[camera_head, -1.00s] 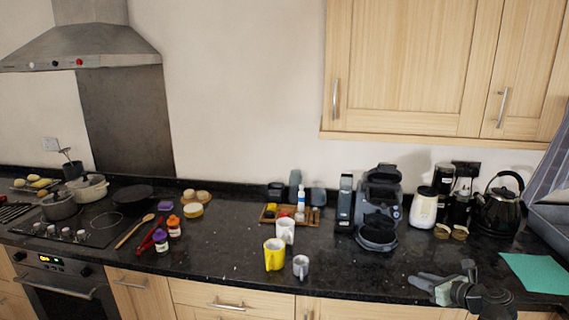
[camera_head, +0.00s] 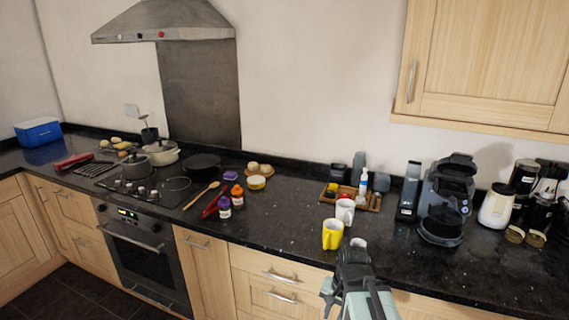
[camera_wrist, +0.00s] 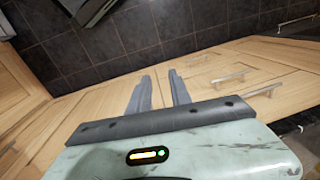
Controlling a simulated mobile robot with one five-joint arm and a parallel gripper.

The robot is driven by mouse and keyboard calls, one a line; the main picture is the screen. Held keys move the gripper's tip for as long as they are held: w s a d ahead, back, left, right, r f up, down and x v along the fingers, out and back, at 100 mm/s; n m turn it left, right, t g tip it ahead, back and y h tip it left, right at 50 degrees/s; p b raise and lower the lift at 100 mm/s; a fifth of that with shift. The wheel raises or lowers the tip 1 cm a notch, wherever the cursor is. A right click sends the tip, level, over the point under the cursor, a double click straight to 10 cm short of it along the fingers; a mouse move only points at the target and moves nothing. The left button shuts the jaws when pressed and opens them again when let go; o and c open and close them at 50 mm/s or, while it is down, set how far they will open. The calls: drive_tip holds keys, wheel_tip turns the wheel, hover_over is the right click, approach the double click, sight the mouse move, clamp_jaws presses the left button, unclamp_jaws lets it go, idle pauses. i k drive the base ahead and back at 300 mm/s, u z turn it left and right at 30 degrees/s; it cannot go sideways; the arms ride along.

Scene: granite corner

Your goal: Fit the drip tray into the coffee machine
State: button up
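The dark grey coffee machine (camera_head: 463,187) stands on the black counter at the right in the head view. A dark, round-fronted part (camera_head: 440,234) sits low at its front; I cannot tell whether this is the drip tray or the machine's own base. No separate drip tray can be made out. My gripper (camera_head: 350,250) is at the counter's front edge, left of the machine and apart from it. In the wrist view my gripper (camera_wrist: 159,75) has its two fingers apart with nothing between them, pointing toward cabinet fronts and the floor.
A yellow mug (camera_head: 332,236), a white mug (camera_head: 345,211) and a small grey cup (camera_head: 358,243) stand close to my gripper. Behind them is a wooden tray (camera_head: 328,197) with small items. Bare counter (camera_head: 290,215) lies left of the mugs.

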sight(436, 232)
drive_tip(key=z, duration=2.45)
drive_tip(key=k, duration=1.2)
drive_tip(key=u, duration=2.3)
drive_tip(key=i, duration=1)
drive_tip(key=u, duration=0.05)
